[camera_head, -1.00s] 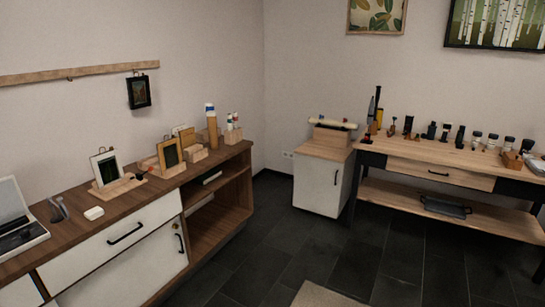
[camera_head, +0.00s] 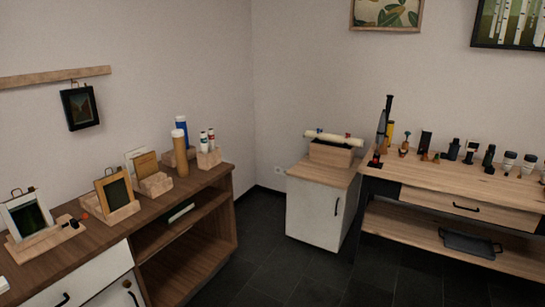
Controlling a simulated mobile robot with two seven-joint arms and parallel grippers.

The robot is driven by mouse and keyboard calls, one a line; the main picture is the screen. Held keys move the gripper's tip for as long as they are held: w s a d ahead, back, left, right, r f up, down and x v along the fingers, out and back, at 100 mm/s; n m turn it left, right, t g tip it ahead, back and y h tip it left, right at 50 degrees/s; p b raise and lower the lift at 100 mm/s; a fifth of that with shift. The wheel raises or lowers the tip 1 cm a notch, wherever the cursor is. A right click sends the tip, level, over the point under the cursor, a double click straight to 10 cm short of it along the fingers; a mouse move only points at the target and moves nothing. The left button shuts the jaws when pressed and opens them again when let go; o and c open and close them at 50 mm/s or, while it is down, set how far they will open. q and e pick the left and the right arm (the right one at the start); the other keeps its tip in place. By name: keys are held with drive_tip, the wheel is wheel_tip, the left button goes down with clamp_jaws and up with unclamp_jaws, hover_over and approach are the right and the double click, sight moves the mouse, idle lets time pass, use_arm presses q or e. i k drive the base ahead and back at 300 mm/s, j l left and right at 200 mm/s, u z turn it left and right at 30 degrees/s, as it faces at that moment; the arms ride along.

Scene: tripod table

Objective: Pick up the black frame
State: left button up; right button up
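A small black frame (camera_head: 79,107) with a dark picture in it hangs on the wall at the upper left. It hangs by a hook from the light wooden rail (camera_head: 50,78), above the sideboard and clear of its top. A white frame (camera_head: 27,217) and a wooden frame (camera_head: 115,191) stand in wooden holders on the sideboard below it. A larger dark-edged picture (camera_head: 510,24) is on the wall at the upper right. Neither of my grippers is in view.
The brown sideboard (camera_head: 85,264) runs along the left wall, with tubes and bottles at its far end. A white cabinet (camera_head: 314,212) stands near the corner. A workbench (camera_head: 460,178) with several small items is at the right. Dark floor between them is free.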

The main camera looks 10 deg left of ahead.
sight(79, 104)
drive_tip(key=i+l+u, duration=0.2)
drive_tip(key=i, duration=0.45)
drive_tip(key=i+l+u, duration=0.2)
drive_tip(key=i, duration=0.5)
drive_tip(key=i+l+u, duration=0.15)
drive_tip(key=i+u, duration=0.15)
drive_tip(key=i, duration=0.15)
drive_tip(key=i+l+u, duration=0.3)
drive_tip(key=i, duration=0.15)
